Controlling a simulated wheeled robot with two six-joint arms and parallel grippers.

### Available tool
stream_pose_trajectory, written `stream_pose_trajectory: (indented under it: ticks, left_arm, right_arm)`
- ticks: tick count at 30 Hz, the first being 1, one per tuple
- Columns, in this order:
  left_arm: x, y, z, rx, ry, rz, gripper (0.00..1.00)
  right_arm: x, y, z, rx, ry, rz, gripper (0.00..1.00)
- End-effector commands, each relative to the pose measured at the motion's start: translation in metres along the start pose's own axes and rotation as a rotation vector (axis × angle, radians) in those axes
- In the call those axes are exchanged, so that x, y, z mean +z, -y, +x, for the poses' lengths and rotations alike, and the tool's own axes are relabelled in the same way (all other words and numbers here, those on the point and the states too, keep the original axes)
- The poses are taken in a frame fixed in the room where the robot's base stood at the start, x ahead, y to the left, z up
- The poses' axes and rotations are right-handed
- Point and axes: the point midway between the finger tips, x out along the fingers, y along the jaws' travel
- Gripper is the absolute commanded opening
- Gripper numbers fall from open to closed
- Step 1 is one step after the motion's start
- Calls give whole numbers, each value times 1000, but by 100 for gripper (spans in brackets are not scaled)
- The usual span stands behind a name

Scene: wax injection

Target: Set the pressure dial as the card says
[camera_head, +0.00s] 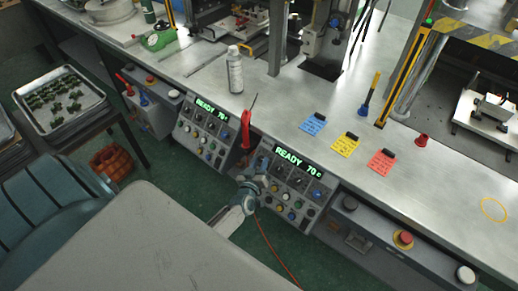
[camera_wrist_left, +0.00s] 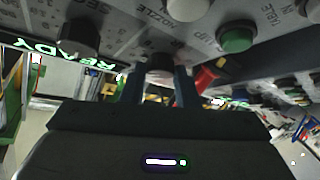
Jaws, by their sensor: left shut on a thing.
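The right control panel (camera_head: 291,187) shows a green "READY 70c" display and carries several black dials and coloured buttons. My left gripper (camera_head: 259,182) is at the left side of this panel. In the left wrist view its two fingers (camera_wrist_left: 160,88) are shut on a dark round dial (camera_wrist_left: 160,64), one finger on each side. The dial's label and pointer cannot be read. Blue (camera_head: 313,124), yellow (camera_head: 345,144) and red (camera_head: 382,162) cards lie on the bench; their writing is too small to read. My right gripper is not in view.
A second panel (camera_head: 201,133) with its own display is to the left. A red-handled tool (camera_head: 246,133) is at the bench edge just above my gripper. An orange cable (camera_head: 275,247) hangs below the right panel.

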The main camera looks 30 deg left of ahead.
Motion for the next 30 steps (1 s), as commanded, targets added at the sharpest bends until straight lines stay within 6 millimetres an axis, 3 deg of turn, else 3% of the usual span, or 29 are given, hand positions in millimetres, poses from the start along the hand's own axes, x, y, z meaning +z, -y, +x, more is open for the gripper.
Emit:
stream_pose_trajectory:
  ticks: [1,3,12,30]
  left_arm:
    - [-8,-6,0,-26,2,-30,5]
    - [-8,-6,-1,-64,2,-75,5]
    - [-4,-9,0,-247,1,-293,5]
    - [-5,-14,5,-591,-1,-701,5]
  right_arm:
    - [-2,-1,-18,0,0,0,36]
    - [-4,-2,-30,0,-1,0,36]
    - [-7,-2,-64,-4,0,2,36]
    - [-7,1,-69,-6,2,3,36]
